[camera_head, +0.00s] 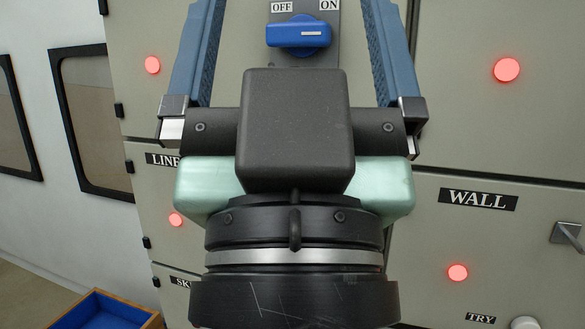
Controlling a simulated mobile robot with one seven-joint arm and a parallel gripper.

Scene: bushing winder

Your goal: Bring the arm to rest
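My gripper (293,62) fills the middle of the head view, pointed toward a grey cabinet front. Its two blue fingers stand wide apart, with nothing held between them. Between the fingers a blue rotary switch (299,32) shows on a plate marked OFF at left and ON at right. The white mark on its knob lies at the right, toward ON. The gripper's dark body hides the panel below the switch. I cannot tell how far the fingertips are from the panel, as the tips run out of the frame.
The cabinet (475,120) carries several lit red lamps, such as one at upper right (506,70). A WALL label (478,199) and a grey handle (567,235) are at right. A blue-lined wooden tray (112,311) lies at lower left. Dark-framed windows (97,120) are at left.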

